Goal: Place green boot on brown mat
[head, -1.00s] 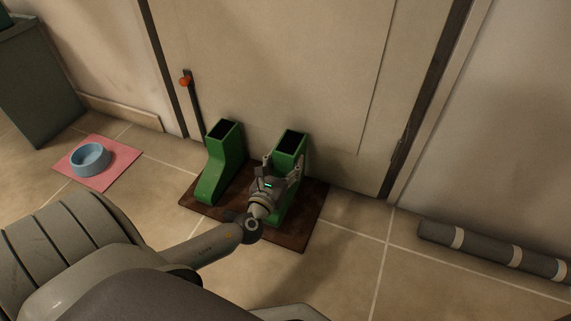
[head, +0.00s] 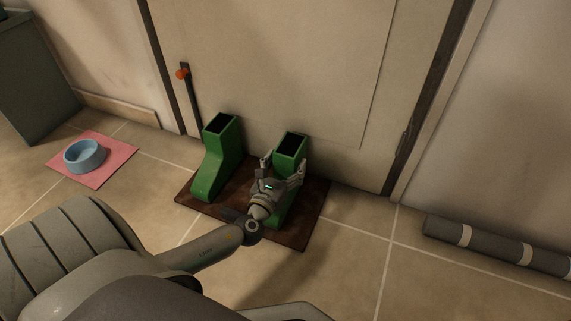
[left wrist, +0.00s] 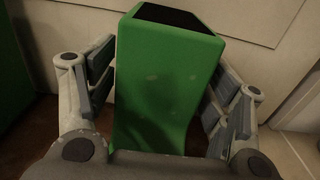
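Two green boots stand upright on the brown mat (head: 300,235) in front of the door. The left boot (head: 217,160) stands clear of my gripper. The right boot (head: 290,146) is partly hidden by my left gripper (head: 283,168). In the left wrist view that boot (left wrist: 160,85) fills the middle, with a finger on each side of it. My left gripper (left wrist: 158,95) is open around the boot, with narrow gaps between pads and boot. The boot's foot is mostly hidden behind the gripper. My right gripper is not in view.
A blue bowl (head: 85,155) sits on a pink mat (head: 118,158) at left. A grey roll with pale bands (head: 490,246) lies on the floor at right. The door (head: 290,70) rises close behind the boots. Tiled floor at front right is clear.

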